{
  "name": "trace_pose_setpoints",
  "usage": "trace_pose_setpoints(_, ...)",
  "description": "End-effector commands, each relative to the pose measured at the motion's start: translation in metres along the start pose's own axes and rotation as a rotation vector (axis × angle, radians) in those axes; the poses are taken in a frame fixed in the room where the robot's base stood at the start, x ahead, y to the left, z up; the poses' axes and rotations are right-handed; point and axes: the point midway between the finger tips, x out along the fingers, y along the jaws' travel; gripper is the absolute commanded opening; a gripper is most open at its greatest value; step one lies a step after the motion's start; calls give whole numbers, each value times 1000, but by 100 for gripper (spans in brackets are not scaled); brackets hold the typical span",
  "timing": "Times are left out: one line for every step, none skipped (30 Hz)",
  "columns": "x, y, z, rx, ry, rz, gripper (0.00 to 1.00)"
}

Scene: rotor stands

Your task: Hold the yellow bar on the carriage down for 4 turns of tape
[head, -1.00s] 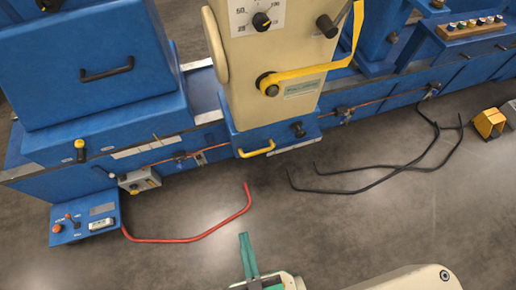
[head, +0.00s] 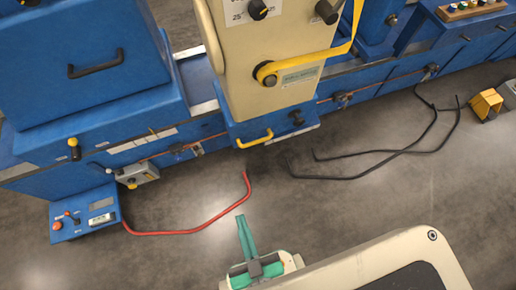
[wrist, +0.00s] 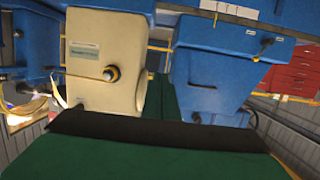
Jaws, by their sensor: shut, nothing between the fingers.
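The carriage (head: 280,45) is a tall beige housing on a blue base, standing on the blue machine bed. The yellow bar (head: 255,139) is a small bent bar low on the front of that base. Yellow tape (head: 310,62) runs from a roller on the carriage up to the right. My gripper (head: 242,222), with green fingers, is shut and empty over the floor, nearer to me than the bar and apart from it. In the wrist view the carriage (wrist: 103,55) is beyond the green fingers (wrist: 160,150); I cannot make out the bar there.
A red bent rod (head: 205,225) lies left of my gripper, by a blue control box (head: 85,215). Black bent rods (head: 385,152) lie on the floor to the right. A yellow pedal (head: 486,105) stands at far right. Floor between gripper and carriage is clear.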

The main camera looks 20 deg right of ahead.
Motion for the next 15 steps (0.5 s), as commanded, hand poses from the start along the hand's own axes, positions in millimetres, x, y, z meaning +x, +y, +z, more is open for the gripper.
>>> trace_pose_setpoints(0,0,0,0,0,0,0)
trace_pose_setpoints(0,0,0,3,-1,1,0)
trace_pose_setpoints(1,1,2,13,-3,3,0)
trace_pose_setpoints(3,2,4,28,-6,7,0)
trace_pose_setpoints(5,3,8,49,-11,13,0)
trace_pose_setpoints(9,6,15,93,-21,26,0)
trace_pose_setpoints(14,9,22,135,-29,38,0)
trace_pose_setpoints(19,12,30,187,-40,52,0)
trace_pose_setpoints(27,16,43,271,-55,74,0)
trace_pose_setpoints(34,21,53,343,-66,93,0)
trace_pose_setpoints(41,25,65,421,-79,113,0)
trace_pose_setpoints(52,31,81,536,-94,144,0)
trace_pose_setpoints(61,36,93,626,-105,168,0)
trace_pose_setpoints(70,41,105,717,-114,193,0)
trace_pose_setpoints(81,48,120,838,-125,225,0)
